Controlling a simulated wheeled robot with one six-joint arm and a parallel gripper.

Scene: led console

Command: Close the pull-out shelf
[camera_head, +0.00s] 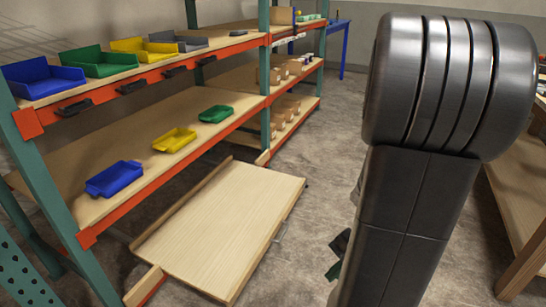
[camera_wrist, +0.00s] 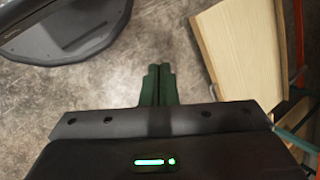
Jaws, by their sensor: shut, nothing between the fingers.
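The pull-out shelf (camera_head: 232,225) is a light wooden board low at the bottom of the rack. It juts out from the rack over the floor. A thin grey handle shows on its outer edge in the head view. In the wrist view the shelf (camera_wrist: 240,50) fills the upper right. My gripper (camera_wrist: 158,70) points at bare floor left of the shelf in the wrist view, its green fingers shut together and empty, apart from the shelf. In the head view my arm hides most of the gripper; only a bit of dark and green shows right of the shelf.
The rack's middle level (camera_head: 60,185) holds a blue tray (camera_head: 115,179), a yellow tray (camera_head: 174,140) and a green tray (camera_head: 215,114). More bins stand on the upper level. A wooden table (camera_head: 520,205) stands at the right. Concrete floor (camera_head: 315,200) right of the shelf is clear.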

